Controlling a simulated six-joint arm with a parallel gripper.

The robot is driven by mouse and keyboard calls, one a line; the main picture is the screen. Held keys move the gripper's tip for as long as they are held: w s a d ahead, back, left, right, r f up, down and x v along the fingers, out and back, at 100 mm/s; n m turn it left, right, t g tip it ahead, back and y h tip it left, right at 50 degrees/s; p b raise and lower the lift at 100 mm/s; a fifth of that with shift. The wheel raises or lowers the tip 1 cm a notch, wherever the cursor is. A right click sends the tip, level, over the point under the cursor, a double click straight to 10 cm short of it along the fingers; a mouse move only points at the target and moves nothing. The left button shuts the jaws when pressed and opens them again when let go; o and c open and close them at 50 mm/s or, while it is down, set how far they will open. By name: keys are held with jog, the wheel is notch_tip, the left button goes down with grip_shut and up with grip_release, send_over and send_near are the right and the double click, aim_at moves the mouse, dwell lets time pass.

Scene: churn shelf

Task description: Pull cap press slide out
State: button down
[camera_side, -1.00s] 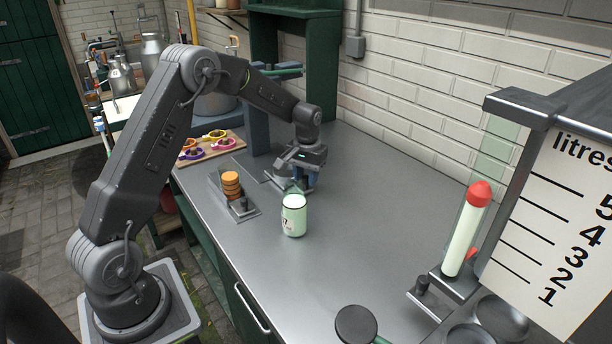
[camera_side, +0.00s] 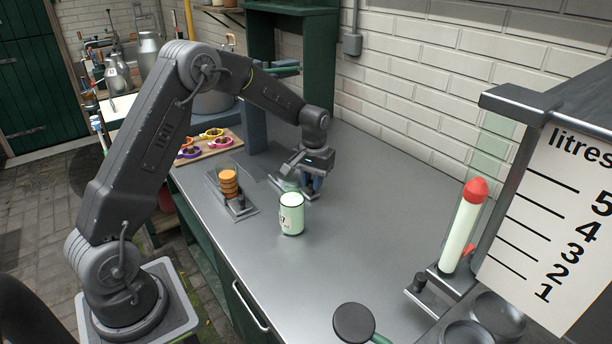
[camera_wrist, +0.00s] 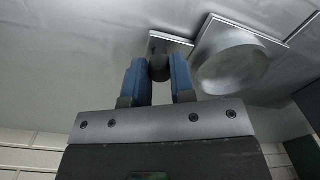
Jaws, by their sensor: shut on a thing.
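My gripper (camera_side: 312,184) is low over the steel counter, behind a mint-green can. In the wrist view its blue fingers (camera_wrist: 160,82) are shut on a dark round knob (camera_wrist: 160,66), one finger on each side. The knob sits on a small flat metal piece beside the slide plate (camera_wrist: 205,62), which has a shallow round recess (camera_wrist: 232,68). In the side view the knob is hidden by the fingers, and the slide is mostly hidden by the gripper and can. The blue-grey press column (camera_side: 256,133) stands behind, left of my gripper.
The mint-green can (camera_side: 291,215) stands upright close in front of my gripper. A holder with stacked orange caps (camera_side: 228,184) is to its left. A board with coloured rings (camera_side: 207,146) lies farther back.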

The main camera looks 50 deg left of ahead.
jog(key=c, duration=1)
grip_release()
notch_tip(320, 180, up, 14)
jog(key=shift+w+d+f, duration=0.1)
jog(key=shift+d, duration=0.05)
